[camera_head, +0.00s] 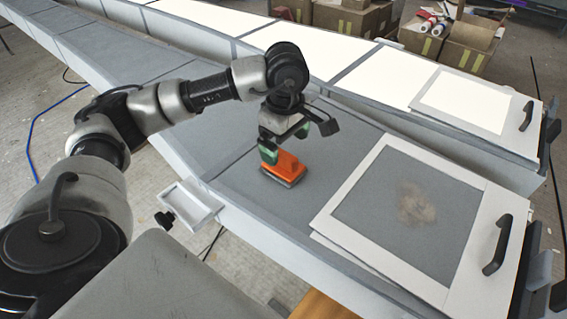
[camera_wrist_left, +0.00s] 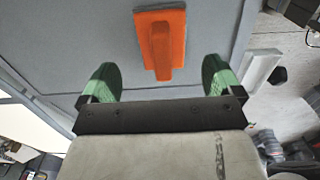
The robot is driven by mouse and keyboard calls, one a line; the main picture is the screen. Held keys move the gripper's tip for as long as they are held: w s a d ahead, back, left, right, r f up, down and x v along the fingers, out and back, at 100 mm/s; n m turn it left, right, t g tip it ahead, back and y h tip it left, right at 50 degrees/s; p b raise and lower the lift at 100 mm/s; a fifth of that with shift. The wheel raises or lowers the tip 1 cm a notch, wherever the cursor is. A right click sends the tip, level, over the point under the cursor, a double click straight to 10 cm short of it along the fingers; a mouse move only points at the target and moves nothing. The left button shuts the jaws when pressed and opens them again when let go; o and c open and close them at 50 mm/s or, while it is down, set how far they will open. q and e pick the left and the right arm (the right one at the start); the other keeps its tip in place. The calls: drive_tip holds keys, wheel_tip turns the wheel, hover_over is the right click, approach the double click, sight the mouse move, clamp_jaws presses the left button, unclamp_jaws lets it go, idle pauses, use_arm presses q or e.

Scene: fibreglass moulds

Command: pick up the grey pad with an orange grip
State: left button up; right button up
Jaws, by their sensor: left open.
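The grey pad with an orange grip (camera_head: 284,168) lies flat on the grey mould surface, left of the white-framed panel in the head view. In the left wrist view the orange grip (camera_wrist_left: 161,42) shows ahead of the fingers, with a thin grey rim of the pad around it. My left gripper (camera_head: 286,143) is open, with green fingertips, just above the pad. My right gripper is in neither view.
A white-framed panel (camera_head: 350,190) with a black handle (camera_head: 497,245) lies to the right, a brownish patch on its grey middle. A small white tray (camera_head: 190,203) juts from the mould's near edge. Cardboard boxes (camera_head: 352,17) stand behind. The mould surface left of the pad is clear.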

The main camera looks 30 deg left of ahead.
sight(284, 153)
use_arm(q)
wheel_tip(284, 153, down, 4)
drive_tip(key=shift+s+a+f+p, duration=0.15)
drive_tip(key=shift+f+p, duration=0.1)
drive_tip(key=shift+p, duration=0.55)
drive_tip(key=shift+f, duration=0.45)
drive_tip(key=c, duration=1)
drive_tip(key=shift+r, duration=0.15)
drive_tip(key=shift+c, duration=0.2)
drive_tip(key=r+b, duration=0.1)
drive_tip(key=r, duration=0.3)
drive_tip(key=shift+d, duration=0.2)
drive_tip(key=w+d+r+b, duration=0.2)
drive_tip(key=d+r, duration=0.4)
drive_tip(key=d, duration=0.5)
drive_tip(key=shift+r, duration=0.4)
drive_tip(key=shift+d, duration=0.1)
